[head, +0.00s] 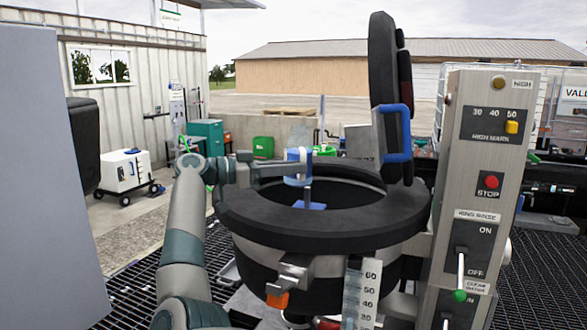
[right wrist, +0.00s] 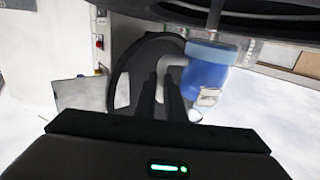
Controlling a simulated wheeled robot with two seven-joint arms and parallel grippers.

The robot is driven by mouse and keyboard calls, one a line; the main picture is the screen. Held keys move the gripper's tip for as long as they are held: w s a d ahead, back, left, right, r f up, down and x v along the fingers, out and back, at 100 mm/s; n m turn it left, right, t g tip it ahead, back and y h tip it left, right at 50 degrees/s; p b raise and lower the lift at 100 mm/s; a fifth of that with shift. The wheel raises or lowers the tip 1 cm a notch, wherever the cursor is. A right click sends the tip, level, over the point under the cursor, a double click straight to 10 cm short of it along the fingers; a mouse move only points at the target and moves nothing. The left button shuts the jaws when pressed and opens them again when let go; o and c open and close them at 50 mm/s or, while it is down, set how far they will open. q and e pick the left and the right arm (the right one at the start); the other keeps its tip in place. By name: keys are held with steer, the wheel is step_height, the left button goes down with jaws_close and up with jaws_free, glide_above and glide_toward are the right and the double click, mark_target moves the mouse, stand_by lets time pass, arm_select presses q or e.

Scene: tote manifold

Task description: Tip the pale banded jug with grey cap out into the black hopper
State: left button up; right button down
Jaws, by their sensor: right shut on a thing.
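The pale jug with blue bands (head: 298,170) hangs over the open mouth of the black hopper (head: 250,215). In the right wrist view the jug (right wrist: 205,75) is blue with a paler collar and a white label, beside my dark fingers (right wrist: 172,98). The collar end faces the hopper ring (right wrist: 270,25). A narrow grey line runs from that end toward the hopper; I cannot tell if it is liquid or a fixed part. The grey cap is not visible. My left gripper is out of view.
The hopper's black lid (head: 384,90) stands open behind the mouth, with a blue handle (head: 392,125). A control post (head: 480,190) with switches stands close on the right. A blue plate (head: 310,205) shows inside the hopper. A grey panel (head: 45,180) fills the left.

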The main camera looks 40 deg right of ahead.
steer(key=w+a+r+m+t+y+p, duration=0.1)
steer(key=a+t+y+p, duration=0.15)
steer(key=y, duration=0.35)
steer(key=w+a+m+t+y+p, duration=0.1)
steer(key=w+a+t+y+p, duration=0.1)
steer(key=t+y, duration=0.3)
steer(key=shift+s+d+r+m+t+y+b, duration=0.1)
steer(key=shift+s+d+r+t+y+b, duration=0.2)
steer(key=shift+d+r+t+y+b, duration=0.7)
steer(key=shift+s+a+r+m+t+y+p, duration=0.15)
steer(key=shift+s+r+y, duration=0.3)
steer(key=shift+y, duration=1.15)
steer(key=shift+s+d+r+m+t+y+b, duration=0.15)
steer(key=shift+d+r+t+y+b, duration=0.3)
steer(key=shift+r+y, duration=0.65)
steer(key=shift+a+f, duration=0.1)
steer(key=shift+f, duration=0.1)
steer(key=shift+s, duration=0.1)
stand_by(0.7)
